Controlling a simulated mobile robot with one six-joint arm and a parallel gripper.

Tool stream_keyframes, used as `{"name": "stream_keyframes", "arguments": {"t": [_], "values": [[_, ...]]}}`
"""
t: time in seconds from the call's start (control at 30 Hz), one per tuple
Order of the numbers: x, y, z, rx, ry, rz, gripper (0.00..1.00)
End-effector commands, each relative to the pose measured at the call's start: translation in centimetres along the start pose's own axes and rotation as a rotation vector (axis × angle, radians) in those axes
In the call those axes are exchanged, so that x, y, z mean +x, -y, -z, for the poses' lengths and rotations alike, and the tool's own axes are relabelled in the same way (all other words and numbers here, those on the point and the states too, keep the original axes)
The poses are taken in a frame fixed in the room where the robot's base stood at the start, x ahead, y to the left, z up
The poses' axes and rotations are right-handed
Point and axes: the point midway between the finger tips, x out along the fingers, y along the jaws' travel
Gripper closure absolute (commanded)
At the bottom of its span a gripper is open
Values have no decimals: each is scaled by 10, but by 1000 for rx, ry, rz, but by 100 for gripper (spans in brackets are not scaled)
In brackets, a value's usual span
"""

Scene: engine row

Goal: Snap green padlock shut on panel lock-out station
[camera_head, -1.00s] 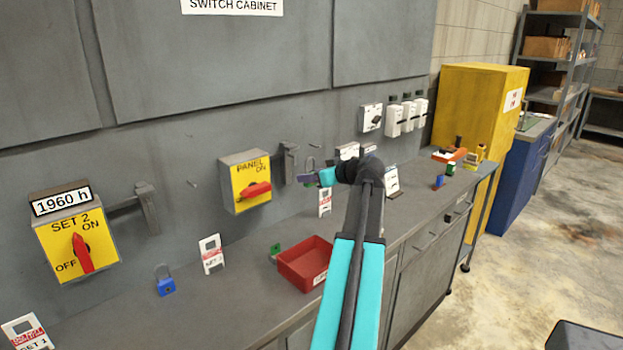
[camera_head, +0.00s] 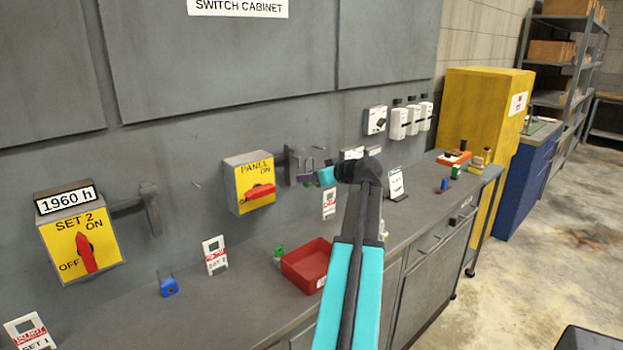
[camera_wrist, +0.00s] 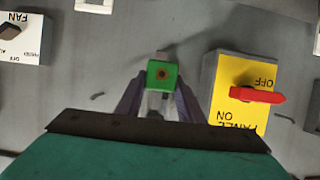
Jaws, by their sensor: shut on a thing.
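In the wrist view, the green padlock (camera_wrist: 162,74) is between the purple fingers of my gripper (camera_wrist: 160,98), which is shut on it. A grey piece shows just behind the padlock; I cannot tell whether the shackle is through it or closed. In the head view, my gripper (camera_head: 309,177) is beside the grey lock-out bracket (camera_head: 293,164), right of the yellow PANEL switch box (camera_head: 242,183). The padlock's green body is hidden there. The PANEL box also shows upside down in the wrist view (camera_wrist: 228,76), with its red handle across.
A red tray (camera_head: 306,270), a small green item (camera_head: 279,252) and a blue padlock (camera_head: 169,287) are on the bench. The SET 2 switch box (camera_head: 60,258) is at the left. Small white boxes (camera_head: 398,124) are on the wall at the right.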

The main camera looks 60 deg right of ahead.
Motion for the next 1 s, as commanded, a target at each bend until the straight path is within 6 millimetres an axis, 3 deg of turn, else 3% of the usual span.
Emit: {"name": "stream_keyframes", "arguments": {"t": [1.0], "values": [[23, 1, 9, -1, -2, 1, 91]]}}
